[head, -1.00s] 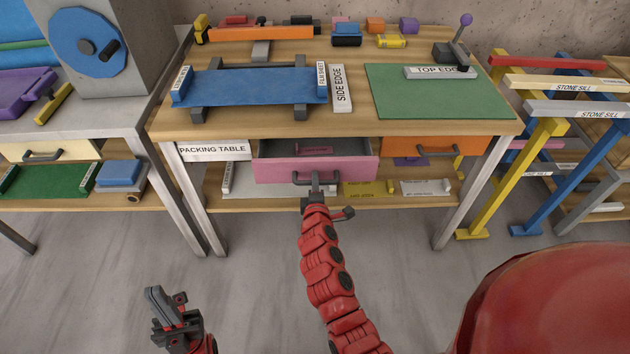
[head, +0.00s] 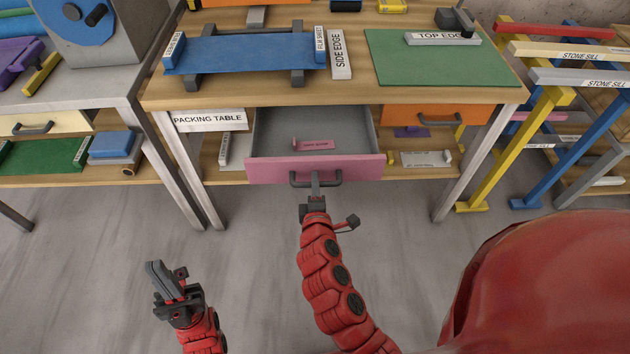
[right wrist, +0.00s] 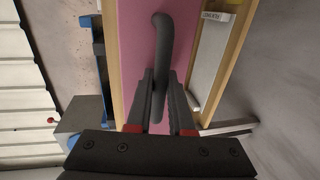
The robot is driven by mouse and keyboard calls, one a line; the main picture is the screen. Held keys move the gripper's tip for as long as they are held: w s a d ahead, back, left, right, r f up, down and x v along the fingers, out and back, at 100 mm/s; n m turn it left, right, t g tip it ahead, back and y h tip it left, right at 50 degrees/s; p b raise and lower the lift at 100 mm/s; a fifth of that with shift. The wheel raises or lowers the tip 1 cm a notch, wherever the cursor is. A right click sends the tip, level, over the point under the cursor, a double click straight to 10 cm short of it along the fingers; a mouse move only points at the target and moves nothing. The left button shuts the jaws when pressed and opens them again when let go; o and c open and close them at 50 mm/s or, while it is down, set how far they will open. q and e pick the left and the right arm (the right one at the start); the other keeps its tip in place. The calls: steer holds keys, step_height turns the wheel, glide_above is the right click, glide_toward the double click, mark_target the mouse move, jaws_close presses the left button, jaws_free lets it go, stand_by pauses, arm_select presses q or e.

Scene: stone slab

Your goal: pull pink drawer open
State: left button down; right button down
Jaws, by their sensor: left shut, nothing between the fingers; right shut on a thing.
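The pink drawer (head: 270,171) sticks out well from under the packing table, and its grey inside shows. A small pink labelled piece (head: 316,144) lies in it. My right gripper (head: 316,182) is shut on the drawer's dark handle (head: 330,182). In the right wrist view the fingers (right wrist: 158,100) close around the handle bar (right wrist: 163,50) in front of the pink drawer face (right wrist: 138,45). My left gripper (head: 163,278) is shut and empty, low over the floor at the left, away from the table.
The table top (head: 350,89) carries a blue sheet (head: 245,55) and a green mat (head: 440,62). An orange drawer (head: 460,115) is closed at the right. Table legs (head: 191,170) stand at both sides. Floor in front is clear.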

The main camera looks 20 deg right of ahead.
steer(key=c, duration=0.8)
jaws_free()
steer(key=shift+p+v, duration=1)
steer(key=shift+v, duration=7.7)
steer(key=shift+f, duration=0.1)
